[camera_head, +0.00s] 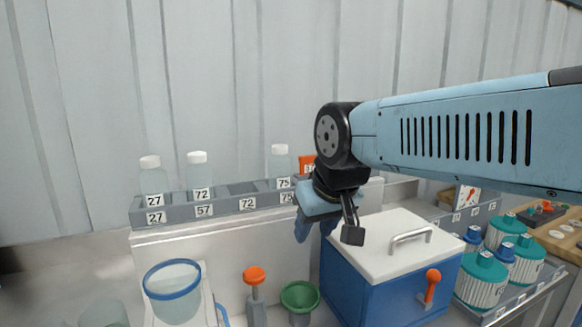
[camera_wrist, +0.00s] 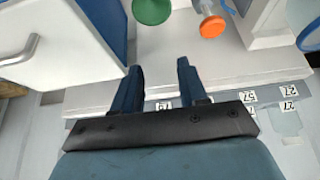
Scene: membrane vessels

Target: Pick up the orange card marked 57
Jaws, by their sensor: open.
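An orange card (camera_head: 306,162) stands at the right end of the grey rack on the back ledge. My arm's wrist covers much of it, and its number cannot be read in full. My gripper (camera_head: 314,234) points down in front of the ledge, to the left of the blue box. In the wrist view my gripper (camera_wrist: 159,66) shows two dark blue fingers apart with nothing between them. The orange card cannot be made out in the wrist view.
The grey rack (camera_head: 170,217) holds several bottles above number labels. A white-lidded blue box (camera_head: 375,290) with a handle stands close right of my gripper. A green funnel (camera_head: 300,297), orange-topped tool (camera_head: 254,277) and blue-rimmed beaker (camera_head: 173,293) stand in front.

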